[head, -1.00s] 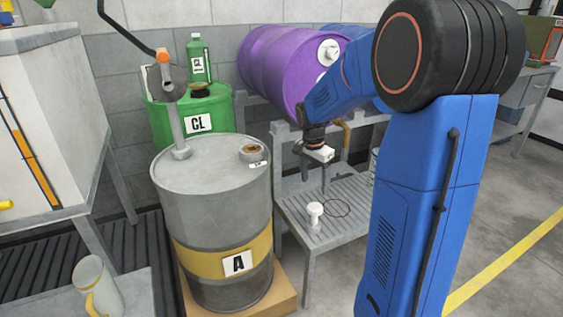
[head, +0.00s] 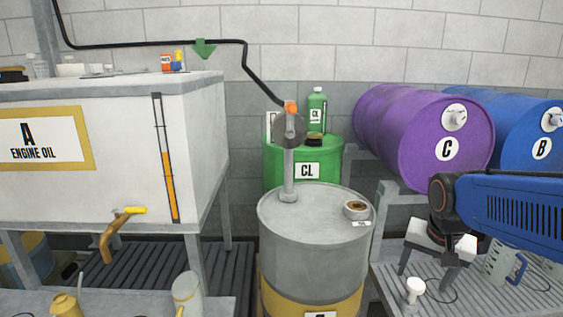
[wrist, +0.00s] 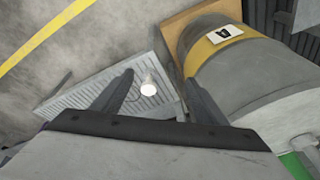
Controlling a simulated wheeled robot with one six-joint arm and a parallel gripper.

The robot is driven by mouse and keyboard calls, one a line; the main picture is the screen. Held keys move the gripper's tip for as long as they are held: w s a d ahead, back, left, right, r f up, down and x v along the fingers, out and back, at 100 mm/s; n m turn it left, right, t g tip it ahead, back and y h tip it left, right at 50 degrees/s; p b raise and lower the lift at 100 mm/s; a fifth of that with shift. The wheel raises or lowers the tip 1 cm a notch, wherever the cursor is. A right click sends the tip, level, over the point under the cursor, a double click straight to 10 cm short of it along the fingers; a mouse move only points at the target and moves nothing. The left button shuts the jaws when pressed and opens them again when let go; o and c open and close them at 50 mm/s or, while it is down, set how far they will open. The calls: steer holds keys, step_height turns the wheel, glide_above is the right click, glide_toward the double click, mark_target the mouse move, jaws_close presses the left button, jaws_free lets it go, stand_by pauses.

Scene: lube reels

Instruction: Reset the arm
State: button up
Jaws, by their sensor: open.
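My arm reaches in from the right edge of the head view, with my gripper (head: 426,276) pointing down above the slatted metal stand (head: 390,283). Its two dark fingers are spread apart with nothing between them. In the wrist view my gripper (wrist: 158,80) is also open. A small white knob-like piece (head: 414,289) with a thin dark cord stands on the slats. It shows in the wrist view (wrist: 148,88) between the fingers in the picture, but lower, on the stand.
A grey drum (head: 310,240) stands left of the stand, with a green CL drum (head: 275,160) behind. Purple drum C (head: 415,130) and blue drum B (head: 520,130) lie above the stand. The engine oil tank (head: 120,170) is left.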

steer(key=s+a+n+t, duration=0.1)
steer(key=s+a+n, duration=0.1)
steer(key=s, duration=0.4)
steer(key=s+a+n+t, duration=0.1)
steer(key=s+a+n, duration=0.1)
steer(key=s+n, duration=0.2)
steer(key=s, duration=0.3)
steer(key=shift+a+f+y, duration=0.3)
steer(key=shift+f+y, duration=0.1)
stand_by(0.7)
